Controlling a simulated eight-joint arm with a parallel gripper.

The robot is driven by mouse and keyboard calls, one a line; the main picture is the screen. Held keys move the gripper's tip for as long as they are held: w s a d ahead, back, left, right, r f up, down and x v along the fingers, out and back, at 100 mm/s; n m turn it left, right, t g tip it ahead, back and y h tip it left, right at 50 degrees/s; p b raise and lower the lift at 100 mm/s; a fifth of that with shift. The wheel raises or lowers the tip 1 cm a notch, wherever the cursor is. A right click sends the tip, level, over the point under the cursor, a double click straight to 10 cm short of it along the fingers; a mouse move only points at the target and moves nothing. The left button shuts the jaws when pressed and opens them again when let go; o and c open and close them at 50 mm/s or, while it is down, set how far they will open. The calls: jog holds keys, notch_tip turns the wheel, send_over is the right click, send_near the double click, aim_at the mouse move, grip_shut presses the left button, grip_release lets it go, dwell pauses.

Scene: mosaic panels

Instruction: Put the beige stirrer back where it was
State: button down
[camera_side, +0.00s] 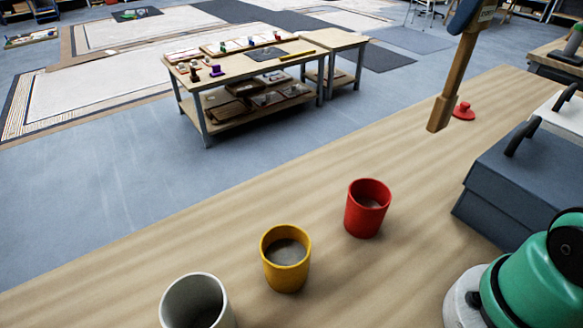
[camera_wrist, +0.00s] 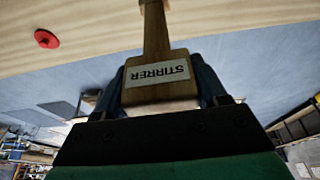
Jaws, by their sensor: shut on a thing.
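The beige stirrer (camera_side: 452,85) is a wooden bar with a wider block at its top. It hangs tilted from my gripper (camera_side: 466,16) at the upper right of the side view, with its lower end over the wooden table. In the wrist view the stirrer (camera_wrist: 156,92) has a label reading STIRRER on its block, and my blue fingers are shut on both sides of this block (camera_wrist: 162,88). The stirrer's far end is cut off at the top there.
A red cup (camera_side: 367,209), yellow cup (camera_side: 286,258) and white cup (camera_side: 195,304) stand in a diagonal row on the table (camera_side: 150,262). A small red knobbed piece (camera_side: 463,112) lies near the stirrer's lower end. A dark blue box (camera_side: 520,185) stands at right.

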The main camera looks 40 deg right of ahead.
aim_at(439, 115)
notch_tip(439, 115, down, 15)
jog(key=shift+r, duration=0.1)
dwell(0.3)
jog(key=shift+f, duration=0.2)
jog(key=shift+c, duration=0.2)
grip_release()
jog(key=v, duration=1.2)
jog(key=shift+r, duration=0.15)
jog(key=shift+a, duration=0.1)
